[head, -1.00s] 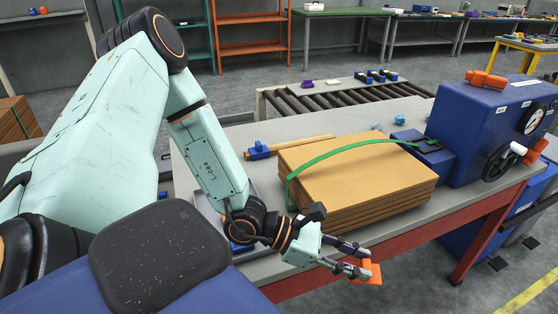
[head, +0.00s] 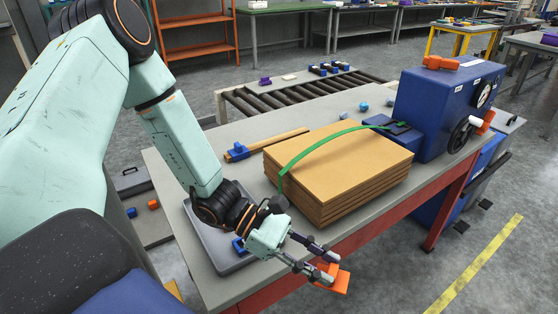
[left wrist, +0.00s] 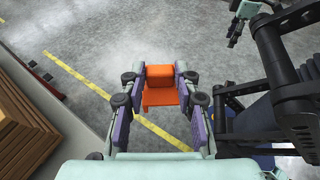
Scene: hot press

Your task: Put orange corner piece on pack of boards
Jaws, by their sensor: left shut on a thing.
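My left gripper (head: 329,265) is shut on the orange corner piece (head: 335,280) and holds it off the front edge of the table, above the floor. In the left wrist view the orange corner piece (left wrist: 160,86) sits between the two fingers of the left gripper (left wrist: 160,90). The pack of boards (head: 340,160) is a stack of brown boards on the table, behind and above the gripper in the head view. Its edge also shows at the left of the left wrist view (left wrist: 22,125). A green strap (head: 325,145) lies over the pack. My right gripper does not show in the head view; a dark gripper (left wrist: 235,30) shows at the top right of the left wrist view, its jaws unclear.
A blue machine (head: 440,105) with a gauge and handwheel stands at the table's right end. A grey tray (head: 207,225) lies under my left arm. A blue-headed wooden-handled tool (head: 268,143) lies behind the pack. The roller conveyor (head: 285,98) is beyond the table.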

